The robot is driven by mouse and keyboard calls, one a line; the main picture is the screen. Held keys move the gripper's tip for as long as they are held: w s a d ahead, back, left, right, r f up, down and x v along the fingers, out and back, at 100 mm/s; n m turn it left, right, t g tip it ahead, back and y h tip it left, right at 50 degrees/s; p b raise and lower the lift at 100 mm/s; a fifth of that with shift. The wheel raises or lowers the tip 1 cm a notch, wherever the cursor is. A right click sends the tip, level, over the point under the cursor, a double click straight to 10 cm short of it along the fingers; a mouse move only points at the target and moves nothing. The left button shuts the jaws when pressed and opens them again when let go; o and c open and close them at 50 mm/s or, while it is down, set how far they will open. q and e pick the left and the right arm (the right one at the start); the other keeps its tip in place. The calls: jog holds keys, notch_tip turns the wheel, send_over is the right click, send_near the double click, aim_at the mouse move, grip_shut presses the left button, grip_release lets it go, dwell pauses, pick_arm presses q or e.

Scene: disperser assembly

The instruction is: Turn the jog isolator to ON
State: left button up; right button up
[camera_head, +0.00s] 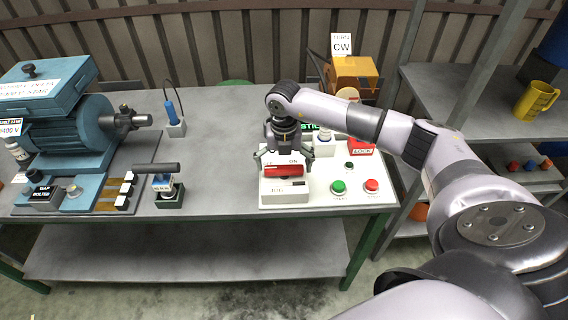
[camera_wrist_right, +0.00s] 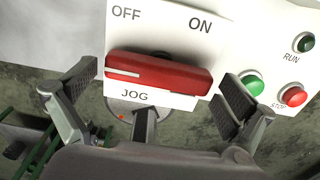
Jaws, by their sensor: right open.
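The jog isolator is a white box (camera_head: 271,194) at the front of the bench with a red bar handle (camera_head: 283,171). In the right wrist view the handle (camera_wrist_right: 165,76) lies nearly crosswise above the JOG label (camera_wrist_right: 134,95). Its white mark is at the left end, on the side of the OFF label (camera_wrist_right: 126,13); the ON label (camera_wrist_right: 200,24) is to the right. My right gripper (camera_head: 285,162) points down over the box, open, with one finger beyond each end of the handle. Contact with the handle cannot be told. My left gripper is not in view.
Right of the isolator are a green button (camera_head: 338,187), a red button (camera_head: 372,186) and a red lock box (camera_head: 362,147). A blue motor (camera_head: 72,130) and a black-handled tool (camera_head: 157,169) stand left. The bench between (camera_head: 222,170) is clear.

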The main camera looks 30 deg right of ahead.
jog(key=shift+c, duration=0.2)
jog(key=c, duration=0.8)
jog(key=m, duration=0.4)
jog(key=shift+m+b, duration=0.3)
jog(key=shift+m, duration=0.1)
jog(key=m, duration=0.4)
jog(key=shift+m, duration=0.3)
jog(key=m, duration=0.4)
jog(key=shift+p, duration=0.3)
jog(key=shift+m+p, duration=0.4)
jog(key=shift+m, duration=2)
